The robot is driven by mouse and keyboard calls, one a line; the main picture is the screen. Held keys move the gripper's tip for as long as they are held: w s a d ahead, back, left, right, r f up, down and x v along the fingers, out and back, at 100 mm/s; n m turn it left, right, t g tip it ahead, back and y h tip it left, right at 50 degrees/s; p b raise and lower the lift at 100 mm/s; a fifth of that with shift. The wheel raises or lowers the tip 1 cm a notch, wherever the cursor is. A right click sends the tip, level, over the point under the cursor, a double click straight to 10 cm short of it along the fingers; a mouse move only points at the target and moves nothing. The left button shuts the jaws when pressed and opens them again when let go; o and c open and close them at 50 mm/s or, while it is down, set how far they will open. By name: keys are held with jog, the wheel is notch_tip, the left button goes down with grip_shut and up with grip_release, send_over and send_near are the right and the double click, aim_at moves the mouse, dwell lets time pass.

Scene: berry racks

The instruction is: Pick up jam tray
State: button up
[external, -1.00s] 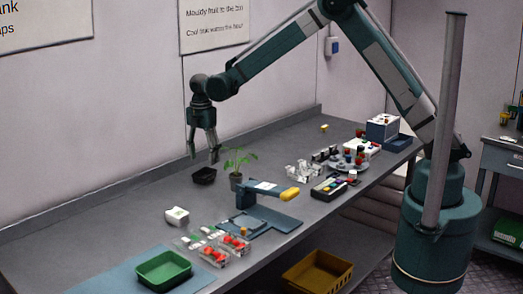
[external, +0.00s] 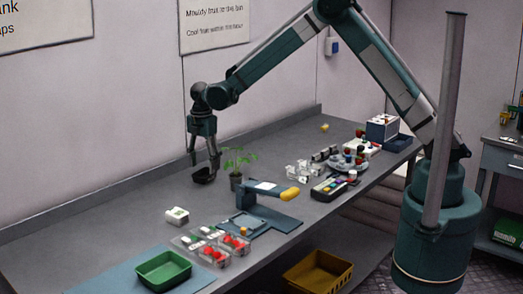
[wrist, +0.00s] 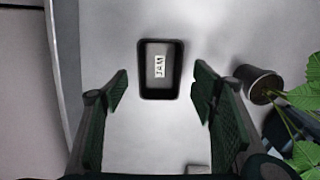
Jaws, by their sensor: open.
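The jam tray (wrist: 146,88) is a small black rectangular tray with a white label reading JAM inside it. In the wrist view it sits on the grey bench ahead of my gripper (wrist: 160,92), roughly centred between the two fingers. In the external view the jam tray (external: 204,178) lies near the wall side of the bench, partly hidden by my fingertips. My gripper (external: 204,162) points down there with its fingers spread and nothing held between them. Whether a fingertip touches the tray cannot be told.
A potted plant (external: 236,182) stands close to the right of the tray; its pot (wrist: 262,86) is right of my fingers. Bench left of the tray is clear.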

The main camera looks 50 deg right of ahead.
aim_at(204, 173)
jog(key=shift+f, duration=2.2)
jog(key=c, duration=1)
